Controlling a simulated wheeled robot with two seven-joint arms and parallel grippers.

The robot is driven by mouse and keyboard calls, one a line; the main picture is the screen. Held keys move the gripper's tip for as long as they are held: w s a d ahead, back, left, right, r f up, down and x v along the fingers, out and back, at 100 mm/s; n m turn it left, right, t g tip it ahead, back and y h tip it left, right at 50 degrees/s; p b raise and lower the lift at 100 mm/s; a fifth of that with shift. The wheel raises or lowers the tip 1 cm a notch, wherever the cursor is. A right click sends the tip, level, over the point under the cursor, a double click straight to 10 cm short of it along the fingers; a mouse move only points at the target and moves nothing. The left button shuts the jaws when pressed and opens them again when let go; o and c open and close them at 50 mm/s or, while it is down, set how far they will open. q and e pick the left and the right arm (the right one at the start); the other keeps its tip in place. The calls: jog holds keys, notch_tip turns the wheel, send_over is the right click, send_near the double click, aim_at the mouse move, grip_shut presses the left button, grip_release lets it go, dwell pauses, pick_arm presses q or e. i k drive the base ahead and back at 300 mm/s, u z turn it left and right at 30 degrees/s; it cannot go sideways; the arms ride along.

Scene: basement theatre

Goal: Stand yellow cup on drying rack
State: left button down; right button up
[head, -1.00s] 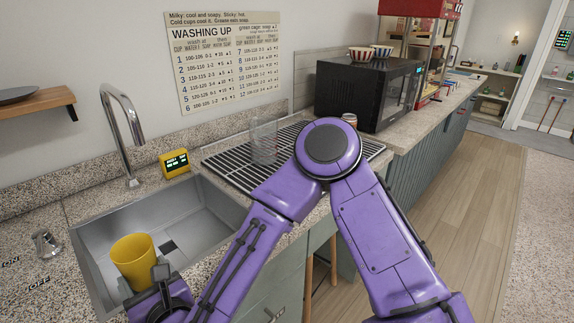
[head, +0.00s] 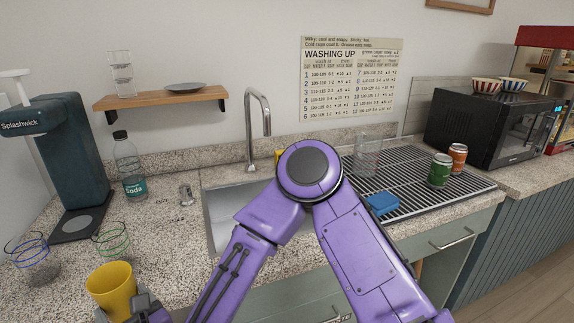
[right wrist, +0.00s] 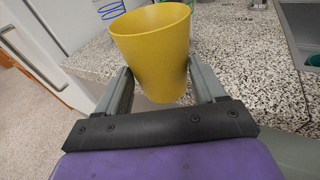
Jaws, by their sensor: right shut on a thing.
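The yellow cup (head: 111,289) is upright at the lower left of the head view, by the front edge of the counter. My right gripper (head: 140,308) is shut on it, and the right wrist view shows the cup (right wrist: 152,58) between the two fingers (right wrist: 160,88). The drying rack (head: 430,199) is a black slatted rack on the counter right of the sink. A clear glass (head: 367,155), a blue sponge (head: 382,203), a green can (head: 439,170) and an orange can (head: 457,158) stand or lie on it. My left gripper is not in view.
The sink (head: 222,222) is partly hidden behind my right arm, with a tall faucet (head: 259,125). Two clear glasses with coloured rings, blue (head: 32,258) and green (head: 111,241), stand near the cup. A soda maker (head: 75,165) and bottle (head: 129,168) are behind. The rack's front right is bare.

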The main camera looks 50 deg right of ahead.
aim_at(402, 188)
jog(key=u, duration=1.95)
jog(key=k, duration=2.15)
jog(key=z, duration=1.8)
